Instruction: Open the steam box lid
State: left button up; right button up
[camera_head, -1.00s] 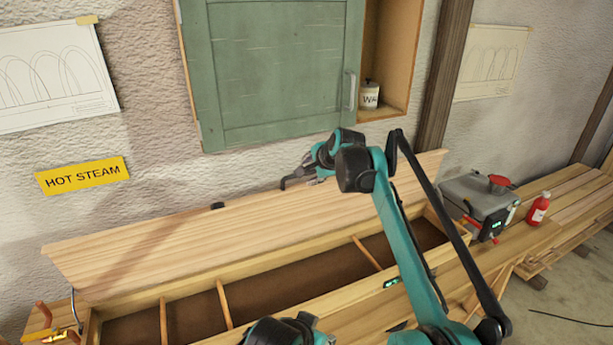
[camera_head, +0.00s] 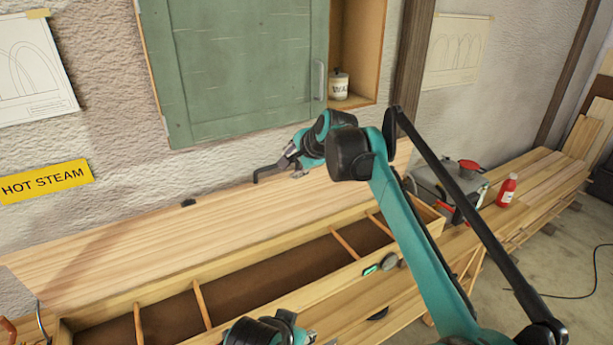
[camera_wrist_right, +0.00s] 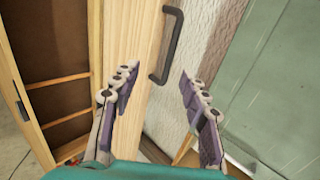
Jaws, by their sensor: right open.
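The steam box (camera_head: 95,328) is a long wooden trough with thin dividers, and its inside is exposed. Its pale plank lid (camera_head: 130,245) stands raised along the back edge, tilted toward the wall. A small dark piece (camera_head: 188,202) shows at the lid's upper edge. The right wrist view shows a black bar handle (camera_wrist_right: 174,45) on the lid. My right gripper (camera_head: 277,174) is near the lid's upper edge, open and empty; the handle lies beyond its spread fingers (camera_wrist_right: 158,75). A teal and black part of my left arm (camera_head: 265,331) shows at the bottom; its fingers are not clear.
A green cabinet door (camera_head: 235,70) hangs above the lid, with a white tin (camera_head: 339,85) on the shelf beside it. A grey unit with a red cap (camera_head: 468,164) and a red bottle (camera_head: 507,190) stand on the right bench. A yellow HOT STEAM sign (camera_head: 45,181) is on the wall.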

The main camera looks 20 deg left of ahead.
jog(key=s+d+r+b, duration=0.1)
jog(key=s+d, duration=0.5)
jog(key=d, duration=0.2)
jog(key=shift+s+r, duration=0.2)
jog(key=shift+r, duration=0.1)
jog(key=shift+d, duration=0.1)
jog(key=s+d+f+n+t+h+b, duration=0.15)
jog(key=d+f, duration=0.25)
jog(key=d, duration=0.4)
jog(key=s+d+f+n+g+h+b, duration=0.1)
jog(key=s+d+f+b, duration=0.2)
jog(key=d, duration=0.4)
jog(key=s+d+f+n+h+b, duration=0.2)
jog(key=s+d+f+b, duration=0.1)
jog(key=s+d+f, duration=0.6)
jog(key=s+d+f+n+h+b, duration=0.3)
jog(key=s+d+f, duration=0.7)
jog(key=d+f, duration=0.7)
notch_tip(320, 180, down, 3)
jog(key=shift+d+f, duration=0.1)
jog(key=shift+d, duration=0.05)
jog(key=shift+t, duration=0.35)
